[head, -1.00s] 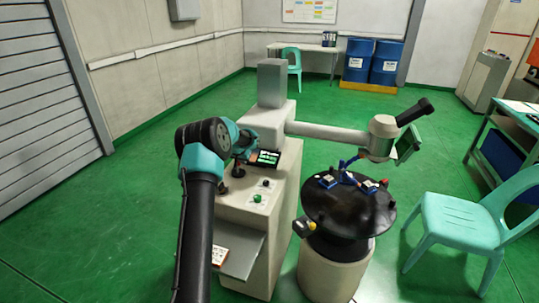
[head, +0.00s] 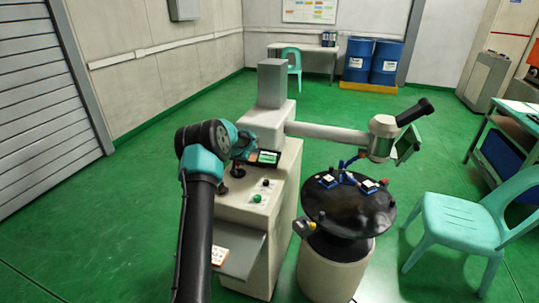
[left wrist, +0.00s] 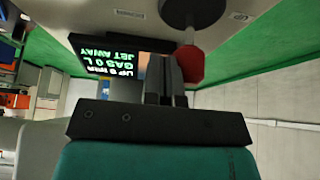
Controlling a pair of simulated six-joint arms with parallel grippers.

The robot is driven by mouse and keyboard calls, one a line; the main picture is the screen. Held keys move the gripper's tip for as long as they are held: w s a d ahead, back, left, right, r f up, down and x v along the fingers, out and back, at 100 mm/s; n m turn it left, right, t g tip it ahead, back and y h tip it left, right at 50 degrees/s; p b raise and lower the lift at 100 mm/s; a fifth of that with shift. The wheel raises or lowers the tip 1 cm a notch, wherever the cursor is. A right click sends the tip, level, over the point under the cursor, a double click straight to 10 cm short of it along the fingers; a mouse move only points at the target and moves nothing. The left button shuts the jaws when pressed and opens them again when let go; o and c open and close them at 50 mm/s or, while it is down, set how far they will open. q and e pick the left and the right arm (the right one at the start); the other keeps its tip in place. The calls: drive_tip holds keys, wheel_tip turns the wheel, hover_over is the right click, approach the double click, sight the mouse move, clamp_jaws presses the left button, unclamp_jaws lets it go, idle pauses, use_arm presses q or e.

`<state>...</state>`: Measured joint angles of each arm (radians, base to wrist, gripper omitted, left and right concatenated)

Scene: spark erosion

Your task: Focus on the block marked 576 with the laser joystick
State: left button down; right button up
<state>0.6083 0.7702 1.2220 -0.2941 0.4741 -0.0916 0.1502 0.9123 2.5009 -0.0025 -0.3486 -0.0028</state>
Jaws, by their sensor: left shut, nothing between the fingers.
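My left gripper (head: 244,151) is over the console beside its screen; it is shut and empty. In the left wrist view its fingers (left wrist: 166,80) are together, close beside a red knob (left wrist: 190,66) on a dark round base, which seems to be the joystick. I cannot tell if they touch. The screen (head: 265,158) shows green; its text appears upside down in the left wrist view (left wrist: 118,62). Small pale-topped blocks, one at left (head: 328,181) and one at right (head: 368,186), sit on the round black table (head: 345,215). Their numbers are too small to read. My right gripper is out of view.
The console (head: 262,215) carries a green button (head: 257,198) and a small black knob. A laser head (head: 382,138) on a horizontal arm hangs over the back right of the table. A turquoise chair (head: 462,222) stands at right. The green floor at left is clear.

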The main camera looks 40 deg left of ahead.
use_arm(q)
drive_tip(key=shift+s+a, duration=0.2)
drive_tip(key=shift+a, duration=0.25)
drive_tip(key=shift+s+a, duration=0.2)
drive_tip(key=shift+a, duration=0.25)
drive_tip(key=shift+w+d, duration=0.1)
idle(3.5)
drive_tip(key=shift+w+d, duration=0.25)
drive_tip(key=shift+d, duration=0.4)
drive_tip(key=shift+w+d, duration=0.25)
drive_tip(key=shift+d, duration=0.4)
drive_tip(key=shift+r, duration=0.1)
wheel_tip(320, 180, up, 7)
idle(0.4)
